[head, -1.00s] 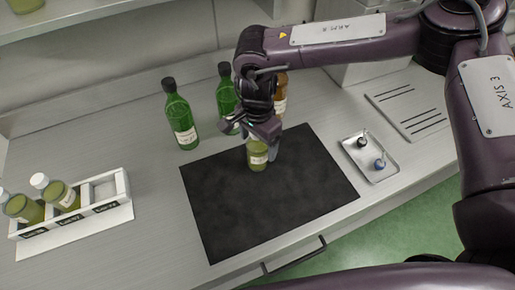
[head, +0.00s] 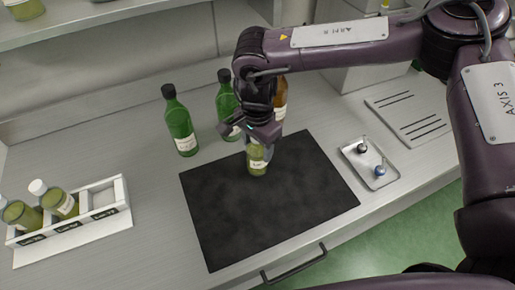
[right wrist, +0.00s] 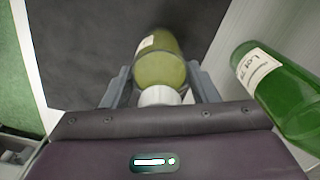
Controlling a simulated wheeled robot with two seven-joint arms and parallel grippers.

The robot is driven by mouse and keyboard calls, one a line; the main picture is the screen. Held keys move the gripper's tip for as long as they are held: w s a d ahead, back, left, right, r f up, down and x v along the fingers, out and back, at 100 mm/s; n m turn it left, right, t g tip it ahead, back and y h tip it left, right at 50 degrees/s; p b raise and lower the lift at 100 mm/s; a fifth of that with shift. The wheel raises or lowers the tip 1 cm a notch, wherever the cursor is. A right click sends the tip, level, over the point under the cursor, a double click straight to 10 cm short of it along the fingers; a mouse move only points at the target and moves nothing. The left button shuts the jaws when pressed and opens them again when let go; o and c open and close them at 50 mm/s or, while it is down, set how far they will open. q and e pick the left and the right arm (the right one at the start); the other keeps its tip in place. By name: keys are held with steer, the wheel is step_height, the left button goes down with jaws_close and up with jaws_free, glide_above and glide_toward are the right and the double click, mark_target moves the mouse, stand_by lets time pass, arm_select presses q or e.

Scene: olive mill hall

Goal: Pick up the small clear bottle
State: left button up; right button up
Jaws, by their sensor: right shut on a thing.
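The small clear bottle (head: 257,161), with yellow-green contents and a pale label, stands at the back edge area of the black mat (head: 265,215). My right gripper (head: 258,149) comes down over it from above. In the right wrist view the bottle (right wrist: 162,66) shows with its white cap towards the palm, and the fingers of my right gripper (right wrist: 162,88) are on either side of it, shut on it. The bottle's base appears to be on the mat. Its cap is hidden in the head view. My left gripper is not in view.
Two green bottles (head: 180,122) (head: 226,100) and a brown bottle (head: 281,100) stand behind the mat. A white rack (head: 103,208) with similar small bottles is at left. A metal tray (head: 378,178) with two small items and a slotted plate (head: 408,112) are at right.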

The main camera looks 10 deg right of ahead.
step_height(320, 180, up, 9)
steer(key=shift+w+r+b, duration=0.1)
steer(key=shift+r+b, duration=0.1)
steer(key=shift+b, duration=0.85)
step_height(320, 180, up, 10)
steer(key=shift+f+p, duration=0.15)
steer(key=shift+p, duration=0.2)
